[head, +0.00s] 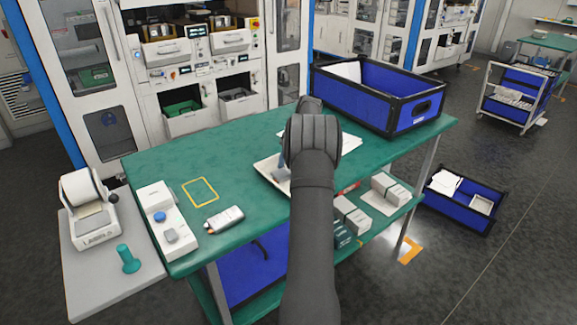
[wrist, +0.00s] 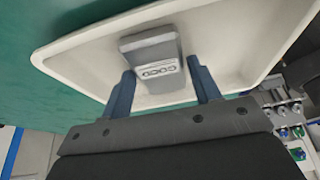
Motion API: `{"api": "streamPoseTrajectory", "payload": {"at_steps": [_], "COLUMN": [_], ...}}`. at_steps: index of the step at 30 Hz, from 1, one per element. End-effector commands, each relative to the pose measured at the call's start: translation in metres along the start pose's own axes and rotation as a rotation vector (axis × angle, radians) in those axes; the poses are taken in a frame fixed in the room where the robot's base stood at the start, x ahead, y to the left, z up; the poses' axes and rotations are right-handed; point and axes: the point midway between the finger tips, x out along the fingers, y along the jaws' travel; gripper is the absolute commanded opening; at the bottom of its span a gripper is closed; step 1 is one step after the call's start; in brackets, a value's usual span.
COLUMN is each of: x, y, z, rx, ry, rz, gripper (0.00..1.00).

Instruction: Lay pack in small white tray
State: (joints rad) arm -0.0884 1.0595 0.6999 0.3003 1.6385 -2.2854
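A small grey pack (wrist: 152,60) with a row of markings on its end lies within the white tray (wrist: 85,60) in the wrist view. My gripper (wrist: 161,66) has its two blue fingers apart, one on each side of the pack's near part. A narrow gap shows at the right finger; the left finger is close to the pack's edge, and I cannot tell whether it touches. In the head view the tray (head: 262,168) is on the green table, and my arm hides much of it. Part of the pack (head: 281,175) shows left of my arm.
On the green table (head: 150,180) are a small handheld device (head: 224,219), a yellow outline (head: 200,192) and a white button box (head: 166,228). A large blue crate (head: 375,98) stands at the back right. White boxes (head: 352,214) sit on a lower shelf.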

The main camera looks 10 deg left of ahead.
Motion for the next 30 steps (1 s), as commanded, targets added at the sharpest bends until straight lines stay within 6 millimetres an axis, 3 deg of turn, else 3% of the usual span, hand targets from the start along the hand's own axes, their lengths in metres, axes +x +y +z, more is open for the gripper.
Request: {"api": "streamPoseTrajectory", "payload": {"at_steps": [2,14,30], "x": [0.0,-0.009,-0.102], "y": [0.0,0.0,0.001], "z": [0.0,-0.001,0.0], "rx": [0.0,-0.001,-0.001], "ry": [0.0,-0.001,-0.002], "rz": [0.0,0.002,0.002], "gripper": [0.71,0.71,0.71]}}
